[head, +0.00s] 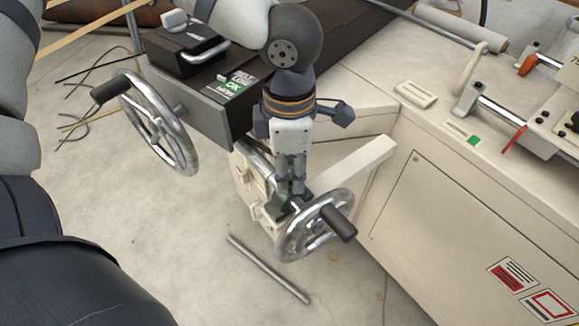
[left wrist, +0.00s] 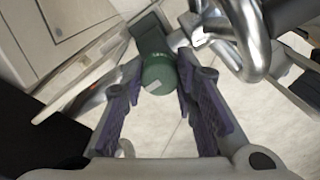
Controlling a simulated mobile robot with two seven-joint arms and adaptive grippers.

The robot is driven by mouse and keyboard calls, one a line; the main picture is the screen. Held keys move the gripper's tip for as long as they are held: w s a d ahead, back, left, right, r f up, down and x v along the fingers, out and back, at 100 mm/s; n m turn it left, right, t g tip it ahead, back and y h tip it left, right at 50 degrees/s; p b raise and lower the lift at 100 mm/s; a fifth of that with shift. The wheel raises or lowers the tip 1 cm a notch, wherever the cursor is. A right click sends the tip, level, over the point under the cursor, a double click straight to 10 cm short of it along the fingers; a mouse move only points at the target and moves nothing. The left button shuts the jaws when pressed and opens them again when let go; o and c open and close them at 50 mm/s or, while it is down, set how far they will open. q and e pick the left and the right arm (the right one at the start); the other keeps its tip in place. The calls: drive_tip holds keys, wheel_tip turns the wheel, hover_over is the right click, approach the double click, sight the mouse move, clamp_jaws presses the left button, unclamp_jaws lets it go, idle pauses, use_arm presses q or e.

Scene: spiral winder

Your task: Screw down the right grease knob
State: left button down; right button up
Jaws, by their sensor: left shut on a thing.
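A green grease knob (left wrist: 158,74) with a pale label shows between the purple-padded fingers of my left gripper (left wrist: 155,95) in the left wrist view. The fingers stand on both sides of it and are shut on it. In the head view my left gripper (head: 291,188) points down behind the right handwheel, and the green knob (head: 283,207) shows only in part below its fingertips. I cannot tell how far the knob is screwed in. My right gripper is not in view.
A chrome handwheel (head: 314,226) with a black handle stands close in front of my left gripper. Another handwheel (head: 160,122) is at the left. A cream machine cabinet (head: 450,215) fills the right. A metal rod (head: 268,268) lies on the pale floor below.

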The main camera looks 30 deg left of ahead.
use_arm(q)
drive_tip(key=m, duration=1.1)
drive_tip(key=shift+m, duration=2.1)
drive_tip(key=c, duration=1.3)
unclamp_jaws()
